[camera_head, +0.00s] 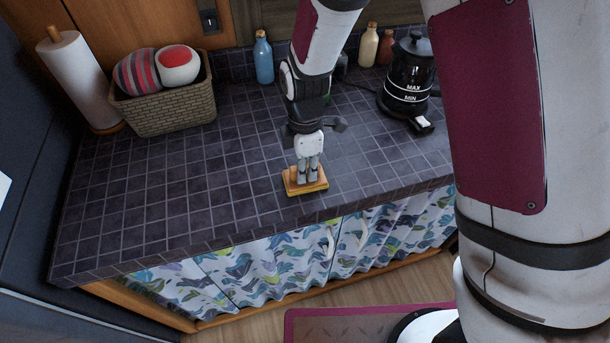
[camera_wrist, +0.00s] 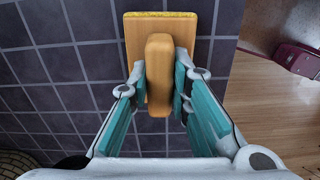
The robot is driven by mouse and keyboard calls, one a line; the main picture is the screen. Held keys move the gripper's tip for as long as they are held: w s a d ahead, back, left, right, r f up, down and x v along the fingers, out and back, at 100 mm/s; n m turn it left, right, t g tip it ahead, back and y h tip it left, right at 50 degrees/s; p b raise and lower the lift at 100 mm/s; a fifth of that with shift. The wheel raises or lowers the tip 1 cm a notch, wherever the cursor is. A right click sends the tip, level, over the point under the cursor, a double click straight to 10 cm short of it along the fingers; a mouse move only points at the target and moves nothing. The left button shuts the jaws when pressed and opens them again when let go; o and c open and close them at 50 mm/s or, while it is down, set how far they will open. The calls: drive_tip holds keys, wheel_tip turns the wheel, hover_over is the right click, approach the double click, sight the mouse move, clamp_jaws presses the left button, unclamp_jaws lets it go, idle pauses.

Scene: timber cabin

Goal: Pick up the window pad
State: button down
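The window pad (camera_head: 318,188) is an orange-brown block with a yellow edge and a raised handle. It is at the front part of the tiled counter, and I cannot tell whether it is slightly lifted. My gripper (camera_head: 308,177) points down at it from above. In the wrist view, the pad (camera_wrist: 133,42) lies between the fingers. My gripper (camera_wrist: 160,78) has one fingertip on each side of the raised handle, and both appear to press against it. The lower part of the handle's sides is hidden by the fingers.
The dark tiled counter (camera_head: 150,200) is clear around the pad, with its front edge close by. A wicker basket (camera_head: 165,108) and paper roll (camera_head: 82,75) stand back left. A blue bottle (camera_head: 263,60) and black kettle (camera_head: 408,75) stand at the back. Curtains (camera_head: 270,270) hang below.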

drive_tip(key=shift+r, duration=0.1)
drive_tip(key=shift+r, duration=0.8)
drive_tip(key=shift+s+r+b, duration=0.2)
drive_tip(key=shift+r+b, duration=0.15)
drive_tip(key=shift+r, duration=0.65)
drive_tip(key=s+d+r, duration=0.1)
drive_tip(key=s, duration=1.4)
drive_tip(key=shift+s+d+r, duration=0.15)
drive_tip(key=shift+s+d, duration=0.05)
drive_tip(key=shift+s, duration=0.1)
